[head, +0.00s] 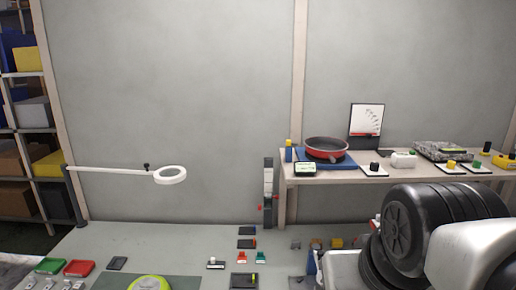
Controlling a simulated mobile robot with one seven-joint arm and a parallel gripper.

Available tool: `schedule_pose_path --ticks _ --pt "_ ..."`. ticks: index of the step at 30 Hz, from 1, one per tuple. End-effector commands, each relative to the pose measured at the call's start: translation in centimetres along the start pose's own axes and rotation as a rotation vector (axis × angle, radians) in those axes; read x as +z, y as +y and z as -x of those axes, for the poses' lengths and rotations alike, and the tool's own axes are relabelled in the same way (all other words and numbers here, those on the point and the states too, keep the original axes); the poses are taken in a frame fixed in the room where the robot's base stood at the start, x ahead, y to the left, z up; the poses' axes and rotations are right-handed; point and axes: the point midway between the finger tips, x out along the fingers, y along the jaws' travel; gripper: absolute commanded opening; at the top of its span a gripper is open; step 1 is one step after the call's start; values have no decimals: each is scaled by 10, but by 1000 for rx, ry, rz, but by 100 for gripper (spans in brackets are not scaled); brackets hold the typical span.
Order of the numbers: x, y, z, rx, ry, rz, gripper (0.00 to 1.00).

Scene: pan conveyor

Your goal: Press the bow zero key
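I cannot tell which thing is the bow zero key; no label is readable at this size. A small device with a green display (305,168) sits at the left front of the raised shelf. Beside it, a dark pan with a red outside (326,149) rests on a blue base (322,165). Small plates with knobs or buttons lie on the shelf, one with a black knob (374,168) and one with a green knob (476,166). My arm fills the lower right and hides part of the bench and shelf front. My gripper's fingers do not show.
A white ring-shaped lamp (170,175) on an arm reaches over the bench (200,240) from the left. Green (51,265) and red (79,267) trays and a yellow-green round thing (149,283) lie in front. A sign (367,118) stands on the shelf (345,180).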

Motion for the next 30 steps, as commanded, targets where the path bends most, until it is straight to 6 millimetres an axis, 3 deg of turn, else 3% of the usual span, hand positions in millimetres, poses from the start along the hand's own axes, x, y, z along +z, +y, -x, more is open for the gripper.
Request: schedule_pose_path --ticks 1,6,30 --pt "0 0 0 0 0 0 26" --pt "0 0 0 0 0 0 0" --pt "0 0 0 0 0 0 0"
